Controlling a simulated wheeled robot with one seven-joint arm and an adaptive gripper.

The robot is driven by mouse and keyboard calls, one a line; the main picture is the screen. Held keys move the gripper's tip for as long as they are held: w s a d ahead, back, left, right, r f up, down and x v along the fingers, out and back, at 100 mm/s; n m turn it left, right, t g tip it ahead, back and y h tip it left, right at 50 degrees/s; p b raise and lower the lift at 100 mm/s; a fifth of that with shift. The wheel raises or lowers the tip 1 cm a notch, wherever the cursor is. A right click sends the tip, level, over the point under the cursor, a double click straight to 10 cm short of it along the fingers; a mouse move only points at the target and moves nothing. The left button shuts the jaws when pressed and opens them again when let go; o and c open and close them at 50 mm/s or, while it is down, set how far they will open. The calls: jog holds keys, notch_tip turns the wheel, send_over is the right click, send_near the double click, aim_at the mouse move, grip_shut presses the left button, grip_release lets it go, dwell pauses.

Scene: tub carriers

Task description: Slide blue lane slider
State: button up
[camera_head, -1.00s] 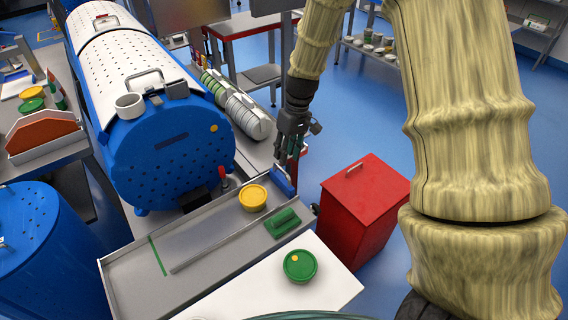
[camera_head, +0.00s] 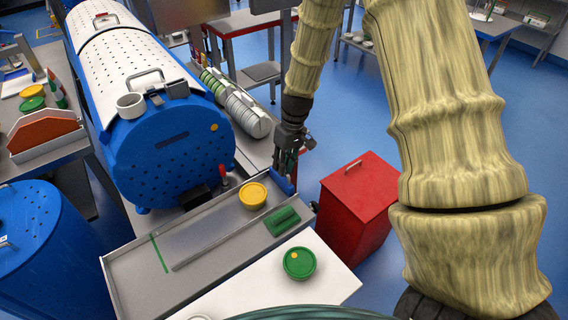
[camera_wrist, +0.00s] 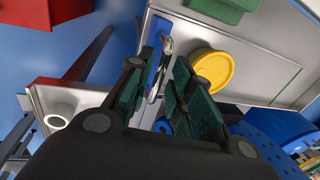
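The blue lane slider (camera_head: 282,184) stands at the far right end of the grey lane tray (camera_head: 118,262), partly hidden by my gripper. In the wrist view it shows as a blue strip (camera_wrist: 157,48) ahead of the gap between my fingers. My gripper (camera_head: 286,166) hangs pointing down just above and behind the slider. In the wrist view its green-padded fingers (camera_wrist: 157,80) stand apart with a gap between them. I cannot tell whether they touch the slider. A yellow-lidded tub (camera_head: 252,196) sits in the tray close beside the slider; it also shows in the wrist view (camera_wrist: 208,72).
A green slider block (camera_head: 283,221) lies at the tray's right end. A green-lidded tub (camera_head: 299,263) stands on the white surface in front. A red bin (camera_head: 358,205) is to the right. A large blue perforated drum (camera_head: 170,165) stands behind the tray.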

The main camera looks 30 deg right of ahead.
grip_shut()
jog(key=shift+a, duration=0.15)
